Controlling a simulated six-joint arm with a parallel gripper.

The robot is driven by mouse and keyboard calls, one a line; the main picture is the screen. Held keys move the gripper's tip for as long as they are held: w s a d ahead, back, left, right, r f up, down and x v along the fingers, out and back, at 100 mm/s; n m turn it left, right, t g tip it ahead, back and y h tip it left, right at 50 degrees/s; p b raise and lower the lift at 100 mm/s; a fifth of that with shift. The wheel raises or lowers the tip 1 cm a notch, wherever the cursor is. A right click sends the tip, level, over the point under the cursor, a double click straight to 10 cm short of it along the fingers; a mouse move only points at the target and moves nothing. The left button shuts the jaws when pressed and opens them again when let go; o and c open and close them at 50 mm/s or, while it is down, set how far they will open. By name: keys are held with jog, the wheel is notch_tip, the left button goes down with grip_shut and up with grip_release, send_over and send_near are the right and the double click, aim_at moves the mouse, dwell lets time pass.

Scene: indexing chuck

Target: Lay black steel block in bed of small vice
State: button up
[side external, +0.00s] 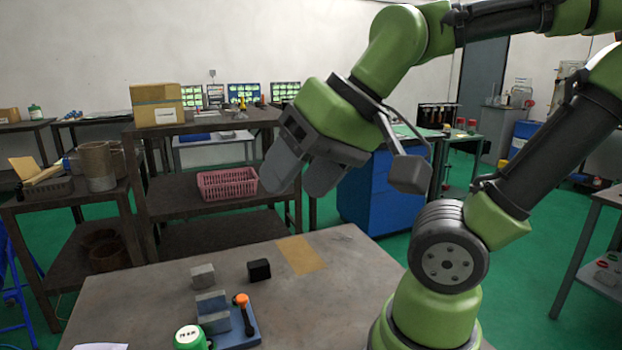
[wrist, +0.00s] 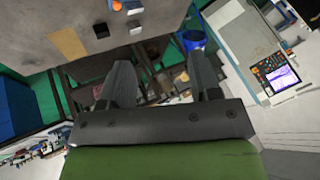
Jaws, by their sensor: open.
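The black steel block (side external: 259,270) sits on the table, behind and to the right of the small vice. It also shows in the wrist view (wrist: 101,30), near the table edge. The small vice (side external: 238,337) has a blue base, grey jaws and an orange-topped handle; I see nothing black in it. In the wrist view only part of the vice (wrist: 133,6) shows at the top edge. My gripper (side external: 292,188) is high above the table and tilted, well apart from the block. Its two fingers are spread with nothing between them in the wrist view (wrist: 161,82).
A grey block (side external: 203,276) stands left of the black one, behind the vice. A green, white-topped round item (side external: 190,338) is at the vice's left. A flat tan patch (side external: 299,255) lies right of the black block. The table (side external: 340,290) is clear on the right.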

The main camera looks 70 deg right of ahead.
jog(key=shift+o, duration=0.4)
jog(key=shift+s+a+f+n, duration=0.2)
jog(key=shift+s+a+n, duration=0.1)
jog(key=shift+s+n, duration=0.45)
